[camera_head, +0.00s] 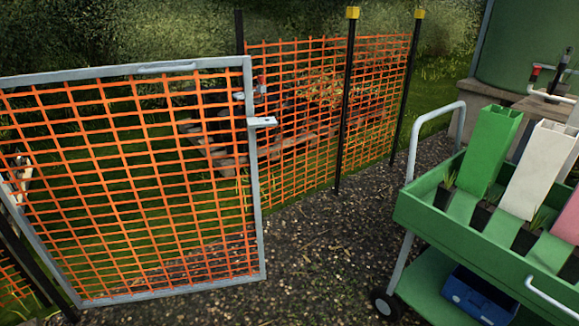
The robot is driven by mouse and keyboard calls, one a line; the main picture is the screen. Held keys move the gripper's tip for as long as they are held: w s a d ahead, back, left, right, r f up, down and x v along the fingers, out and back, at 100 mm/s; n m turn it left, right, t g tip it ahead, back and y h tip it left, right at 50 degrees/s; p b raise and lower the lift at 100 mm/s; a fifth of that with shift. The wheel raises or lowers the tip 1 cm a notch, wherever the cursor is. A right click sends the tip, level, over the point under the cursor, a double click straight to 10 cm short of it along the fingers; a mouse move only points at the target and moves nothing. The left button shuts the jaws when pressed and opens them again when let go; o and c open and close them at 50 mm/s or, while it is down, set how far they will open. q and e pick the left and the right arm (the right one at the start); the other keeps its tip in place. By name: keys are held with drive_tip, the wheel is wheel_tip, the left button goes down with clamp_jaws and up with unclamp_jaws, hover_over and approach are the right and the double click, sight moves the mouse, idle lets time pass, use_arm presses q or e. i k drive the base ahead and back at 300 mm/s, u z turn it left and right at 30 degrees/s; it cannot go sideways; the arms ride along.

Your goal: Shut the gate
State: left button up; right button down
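The gate (252,190) is a grey metal frame filled with orange mesh, upright at the left. Its free edge stands nearer to me than the black fence post (239,30) behind it, so it looks ajar toward me. A small grey latch tab (262,122) sticks out to the right from that edge. A small red and grey fitting (261,85) shows just beyond the edge, near the post; its details are too small to tell. Neither of my grippers can be made out.
Orange mesh fence (300,130) runs back right between dark posts, some yellow-capped. A green trolley (425,215) with planters stands at the right, its wheel (385,304) on the gravel. Bare gravel (315,255) lies between gate and trolley. A small whitish object (18,178) shows at the left edge.

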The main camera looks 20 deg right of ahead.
sight(59, 277)
drive_tip(key=u, duration=0.05)
drive_tip(key=i, duration=1)
drive_tip(key=u, duration=0.5)
